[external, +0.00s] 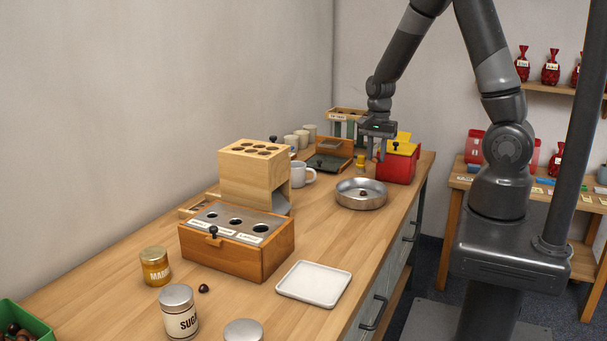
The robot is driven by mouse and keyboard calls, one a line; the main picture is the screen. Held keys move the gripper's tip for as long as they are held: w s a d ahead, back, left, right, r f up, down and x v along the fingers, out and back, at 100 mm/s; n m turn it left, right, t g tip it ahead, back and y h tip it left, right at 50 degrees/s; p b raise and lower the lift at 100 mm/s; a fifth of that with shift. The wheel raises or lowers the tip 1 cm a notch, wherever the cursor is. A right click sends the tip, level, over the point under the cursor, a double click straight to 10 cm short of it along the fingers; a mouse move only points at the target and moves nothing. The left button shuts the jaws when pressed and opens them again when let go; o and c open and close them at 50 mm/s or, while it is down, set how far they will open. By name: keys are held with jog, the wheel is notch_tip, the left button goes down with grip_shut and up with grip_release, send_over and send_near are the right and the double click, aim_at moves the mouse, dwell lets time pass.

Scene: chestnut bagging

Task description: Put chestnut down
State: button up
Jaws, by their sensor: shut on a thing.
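My gripper (374,157) points down above the far side of the round metal pan (350,204), in front of the red box. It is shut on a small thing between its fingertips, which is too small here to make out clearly. A dark brown chestnut (362,193) lies in the pan, apart from the gripper. Another dark chestnut (204,288) lies on the counter between the jars and the wooden box with round holes. A green bin (40,325) at the lower left corner holds several chestnuts.
A red box (401,164) with a yellow part stands behind the pan. A wooden dispenser (250,180), a labelled box with three holes (232,250), a white mug (300,175) and jars (179,318) stand to the left. A white tray (314,284) lies empty near the front edge.

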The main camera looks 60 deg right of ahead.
aim_at(358, 192)
jog(key=s+n, duration=0.2)
jog(key=s+d+n, duration=0.1)
jog(key=n, duration=0.2)
jog(key=shift+s+d+r, duration=0.1)
jog(key=shift+s, duration=0.25)
jog(key=shift+c, duration=0.2)
jog(key=shift+n, duration=0.9)
jog(key=w+a+f, duration=0.2)
jog(key=a, duration=0.1)
jog(key=w+a+f, duration=0.4)
jog(key=a+f, duration=0.1)
jog(key=shift+w+a, duration=0.3)
jog(key=shift+f, duration=2)
jog(key=shift+f, duration=0.1)
jog(key=o, duration=1)
